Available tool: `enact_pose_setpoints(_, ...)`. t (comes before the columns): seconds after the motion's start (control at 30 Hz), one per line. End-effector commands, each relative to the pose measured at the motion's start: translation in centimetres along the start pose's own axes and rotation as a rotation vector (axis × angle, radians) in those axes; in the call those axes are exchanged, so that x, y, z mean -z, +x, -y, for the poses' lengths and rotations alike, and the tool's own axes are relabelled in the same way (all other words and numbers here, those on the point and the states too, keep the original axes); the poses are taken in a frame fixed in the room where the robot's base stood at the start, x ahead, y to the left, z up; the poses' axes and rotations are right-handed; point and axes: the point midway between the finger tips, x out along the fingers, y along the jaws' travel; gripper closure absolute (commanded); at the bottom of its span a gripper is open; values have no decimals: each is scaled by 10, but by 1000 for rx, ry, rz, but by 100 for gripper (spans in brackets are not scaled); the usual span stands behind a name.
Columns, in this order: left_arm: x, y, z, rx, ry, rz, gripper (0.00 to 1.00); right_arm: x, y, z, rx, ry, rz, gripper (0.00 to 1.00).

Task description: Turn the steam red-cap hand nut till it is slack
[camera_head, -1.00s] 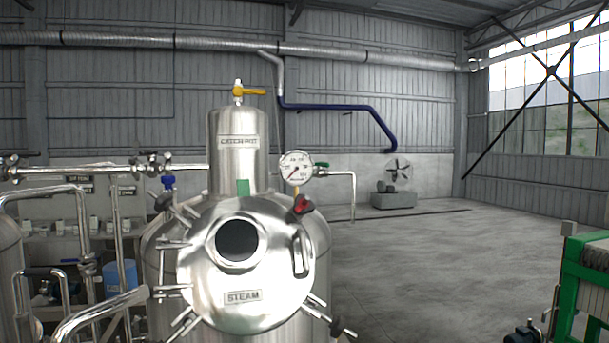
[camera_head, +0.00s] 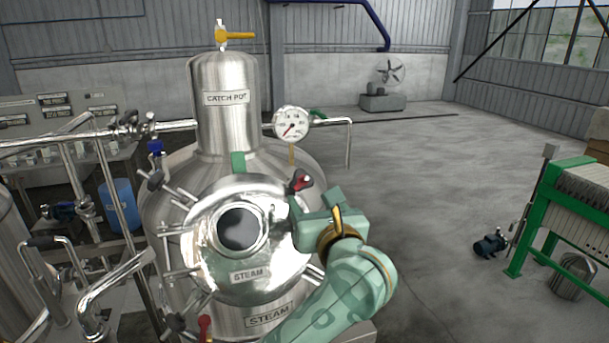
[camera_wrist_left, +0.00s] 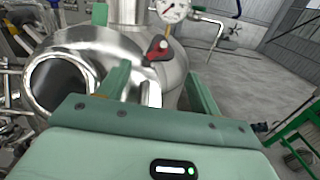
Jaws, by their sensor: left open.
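The steam vessel's round steel lid (camera_head: 205,270), labelled STEAM, has several hand nuts around its rim. One red-cap hand nut (camera_head: 301,181), with dark parts, sits at the lid's upper right. Another red-capped nut (camera_head: 205,326) shows at the bottom left of the vessel. My left gripper (camera_head: 314,200) is open and empty, just below and right of the upper red-cap nut. In the left wrist view, the red-cap nut (camera_wrist_left: 157,50) appears ahead, between and beyond the two fingers (camera_wrist_left: 158,82), apart from them. My right gripper is not in view.
The catch pot (camera_head: 225,120) and a pressure gauge (camera_head: 291,123) stand above the lid. Pipes (camera_head: 110,290) crowd the left side. A green-framed press (camera_head: 545,205) stands at the right. The floor (camera_head: 440,190) between is clear.

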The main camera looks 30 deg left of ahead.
Motion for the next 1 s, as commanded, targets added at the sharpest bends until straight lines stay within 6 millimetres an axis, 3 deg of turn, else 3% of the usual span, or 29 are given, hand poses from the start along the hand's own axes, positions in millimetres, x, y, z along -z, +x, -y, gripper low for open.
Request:
enact_pose_setpoints(0.1, -5, 30, -1, -4, 6, 5, 36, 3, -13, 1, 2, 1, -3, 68)
enact_pose_setpoints(0.3, -3, 64, 0, -2, 5, 5, 36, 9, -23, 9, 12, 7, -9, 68)
enact_pose_setpoints(0.5, 0, 78, 0, 0, 2, 1, 36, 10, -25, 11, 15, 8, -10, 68)
enact_pose_setpoints(0.73, 0, 79, 0, 0, 2, 1, 36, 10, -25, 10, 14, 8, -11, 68)
enact_pose_setpoints(0.77, 0, 78, 0, 0, 2, 1, 39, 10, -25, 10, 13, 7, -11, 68)
enact_pose_setpoints(0.9, 0, 78, 0, 0, 2, 1, 78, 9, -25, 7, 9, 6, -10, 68)
enact_pose_setpoints(1.0, 0, 78, 0, 0, 2, 1, 81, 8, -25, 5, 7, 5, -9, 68)
